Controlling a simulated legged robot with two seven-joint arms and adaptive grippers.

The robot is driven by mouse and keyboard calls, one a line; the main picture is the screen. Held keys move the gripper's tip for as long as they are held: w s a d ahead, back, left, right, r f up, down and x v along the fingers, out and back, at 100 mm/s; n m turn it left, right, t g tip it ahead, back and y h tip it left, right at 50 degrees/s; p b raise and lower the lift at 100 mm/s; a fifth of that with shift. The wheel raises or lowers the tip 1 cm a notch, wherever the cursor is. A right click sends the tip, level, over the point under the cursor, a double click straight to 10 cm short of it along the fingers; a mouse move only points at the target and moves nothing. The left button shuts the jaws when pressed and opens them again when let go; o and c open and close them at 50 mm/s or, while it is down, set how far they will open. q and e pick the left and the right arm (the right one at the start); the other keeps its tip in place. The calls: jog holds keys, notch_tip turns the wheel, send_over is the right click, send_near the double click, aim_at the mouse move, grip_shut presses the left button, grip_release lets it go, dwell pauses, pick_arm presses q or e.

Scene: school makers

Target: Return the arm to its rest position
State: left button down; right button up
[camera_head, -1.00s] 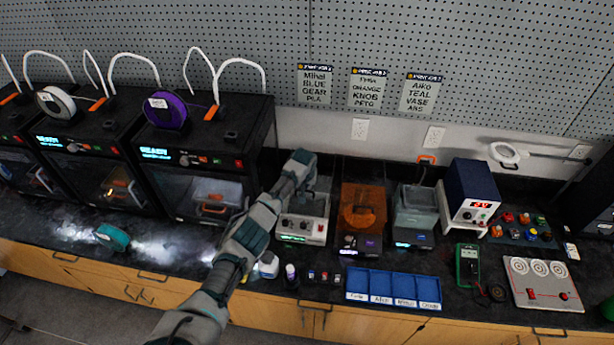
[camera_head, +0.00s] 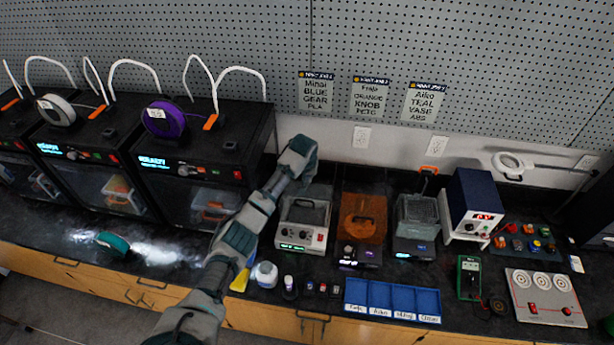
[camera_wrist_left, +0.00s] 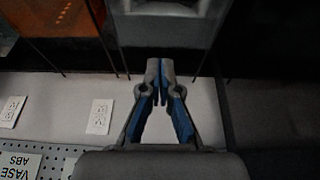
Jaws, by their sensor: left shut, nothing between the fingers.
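My left arm reaches up from the bottom of the head view. Its gripper (camera_head: 298,160) is raised beside the right end of the printers, in front of the wall above the back of the counter. The left wrist view shows the gripper (camera_wrist_left: 160,66) with its two blue-padded fingertips together and nothing between them. My right gripper shows in neither view.
Black 3D printers (camera_head: 190,170) stand left of my arm. A grey machine (camera_head: 303,225), an orange box (camera_head: 361,215) and a blue sorting tray (camera_head: 392,296) are to its right. A white bottle (camera_head: 266,274) stands close beside the forearm. The pegboard wall (camera_head: 420,50) rises behind.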

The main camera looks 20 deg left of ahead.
pick_arm(q)
jog(key=s+d+f+m+h, duration=0.1)
jog(key=s+d+f+m, duration=0.1)
jog(key=s+d+f, duration=0.55)
jog(key=s+d+f+m, duration=0.2)
jog(key=s+d+f, duration=0.1)
jog(key=s+f, duration=0.8)
jog(key=s+r+m, duration=0.1)
jog(key=s+r, duration=0.2)
jog(key=s, duration=2.5)
notch_tip(320, 180, down, 31)
jog(key=s+g+b, duration=0.2)
jog(key=b, duration=0.2)
jog(key=s+a+f+b, duration=0.2)
jog(key=s+a+f, duration=0.1)
jog(key=s+f, duration=1.4)
jog(key=shift+f+g+b, duration=0.35)
jog(key=shift+f+g, duration=0.05)
jog(key=shift+f, duration=0.4)
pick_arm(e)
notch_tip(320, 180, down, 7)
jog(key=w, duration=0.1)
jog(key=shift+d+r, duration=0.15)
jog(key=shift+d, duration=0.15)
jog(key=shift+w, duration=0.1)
